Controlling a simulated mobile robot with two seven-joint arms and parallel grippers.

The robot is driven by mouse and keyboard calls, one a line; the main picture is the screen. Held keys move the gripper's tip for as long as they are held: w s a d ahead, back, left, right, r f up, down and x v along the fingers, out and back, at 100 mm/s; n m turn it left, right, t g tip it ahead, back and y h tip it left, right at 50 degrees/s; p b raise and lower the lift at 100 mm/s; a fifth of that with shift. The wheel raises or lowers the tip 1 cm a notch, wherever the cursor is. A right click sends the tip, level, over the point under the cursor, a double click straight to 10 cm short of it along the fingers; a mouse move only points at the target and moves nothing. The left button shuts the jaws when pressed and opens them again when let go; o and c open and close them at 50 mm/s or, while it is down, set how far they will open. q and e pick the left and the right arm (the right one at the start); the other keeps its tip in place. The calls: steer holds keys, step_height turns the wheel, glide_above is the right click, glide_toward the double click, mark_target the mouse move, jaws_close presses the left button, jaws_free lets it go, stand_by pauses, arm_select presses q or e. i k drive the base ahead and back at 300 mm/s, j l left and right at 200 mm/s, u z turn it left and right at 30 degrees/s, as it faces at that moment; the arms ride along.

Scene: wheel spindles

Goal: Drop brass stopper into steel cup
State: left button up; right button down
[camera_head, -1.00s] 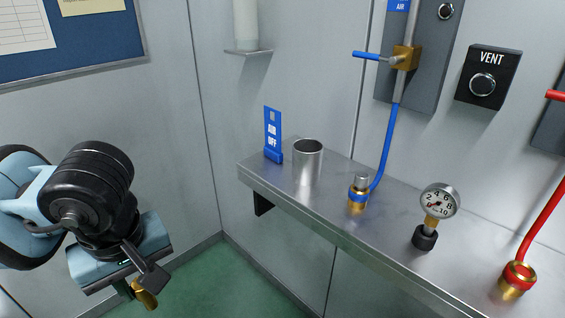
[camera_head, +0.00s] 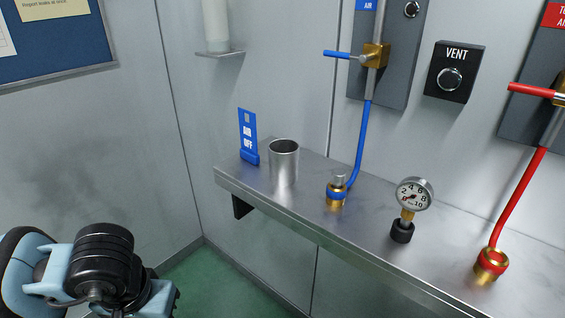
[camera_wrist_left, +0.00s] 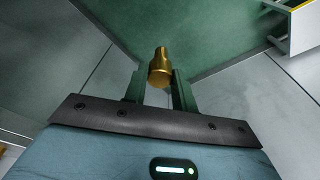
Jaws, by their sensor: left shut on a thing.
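The steel cup (camera_head: 284,165) stands upright and open-topped near the left end of the metal shelf, beside the blue AIR OFF tag. In the left wrist view, my left gripper (camera_wrist_left: 158,83) is shut on the brass stopper (camera_wrist_left: 160,66), which sticks out past the fingertips over the green floor. In the head view, my left arm is low at the bottom left, apart from the cup and shelf; its fingers and the stopper are out of that frame. My right gripper is not in view.
On the metal shelf (camera_head: 305,222) stand the blue AIR OFF tag (camera_head: 248,138), a brass fitting with a blue hose (camera_head: 337,193), a pressure gauge (camera_head: 413,194) and a red-collared fitting (camera_head: 491,265). A small ledge with a white cylinder (camera_head: 216,25) is on the wall above.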

mark_target(277, 177)
steer(key=i+j, duration=0.45)
steer(key=j, duration=0.15)
steer(key=i+j, duration=0.45)
steer(key=j, duration=0.15)
steer(key=z, duration=0.7)
